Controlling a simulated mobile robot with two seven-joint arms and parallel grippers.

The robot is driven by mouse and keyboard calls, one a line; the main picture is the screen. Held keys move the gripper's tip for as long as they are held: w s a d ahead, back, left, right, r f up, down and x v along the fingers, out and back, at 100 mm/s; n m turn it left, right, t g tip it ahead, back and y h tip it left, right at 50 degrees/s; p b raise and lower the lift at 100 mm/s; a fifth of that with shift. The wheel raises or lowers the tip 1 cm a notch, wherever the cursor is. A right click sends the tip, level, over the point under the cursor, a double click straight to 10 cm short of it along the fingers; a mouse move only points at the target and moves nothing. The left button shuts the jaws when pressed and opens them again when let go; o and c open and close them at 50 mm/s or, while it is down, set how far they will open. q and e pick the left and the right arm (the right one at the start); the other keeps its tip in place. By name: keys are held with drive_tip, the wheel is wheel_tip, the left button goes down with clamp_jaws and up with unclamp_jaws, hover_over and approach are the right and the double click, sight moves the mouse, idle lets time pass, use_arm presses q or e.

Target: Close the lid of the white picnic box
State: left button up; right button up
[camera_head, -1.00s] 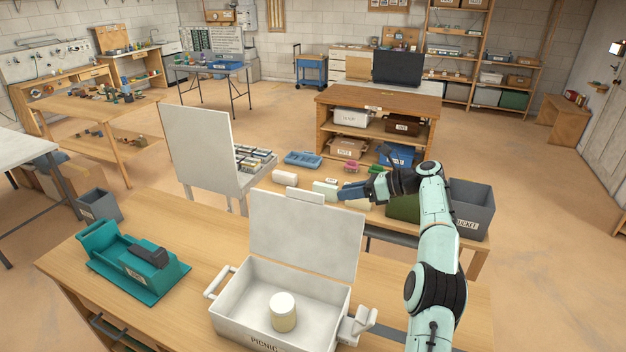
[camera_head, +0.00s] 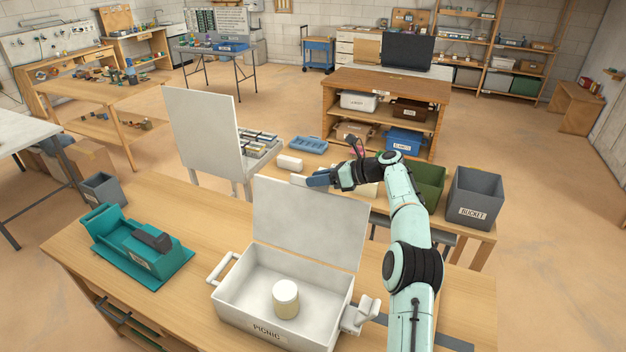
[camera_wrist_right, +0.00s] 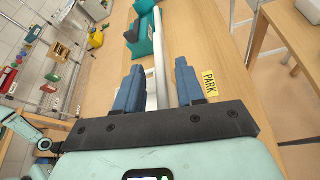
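The white picnic box (camera_head: 232,300) stands on the front wooden table with its lid (camera_head: 310,228) raised upright at the back. A cream-lidded jar (camera_head: 286,298) stands inside the box. My right gripper (camera_head: 312,181) is at the top edge of the lid, reaching in from the right. In the right wrist view, its two blue fingers (camera_wrist_right: 158,85) are apart. The pale lid edge (camera_wrist_right: 158,45) runs lengthwise between them in that view; I cannot tell whether they touch it. My left gripper is not in view.
A teal tool (camera_head: 140,250) lies left of the box on the same table. A white upright panel (camera_head: 203,135) stands behind. The back table holds a white block (camera_head: 289,162), a blue tray (camera_head: 308,145), a green bin (camera_head: 428,184) and a grey bucket (camera_head: 474,195).

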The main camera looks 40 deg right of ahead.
drive_tip(key=shift+x, duration=0.95)
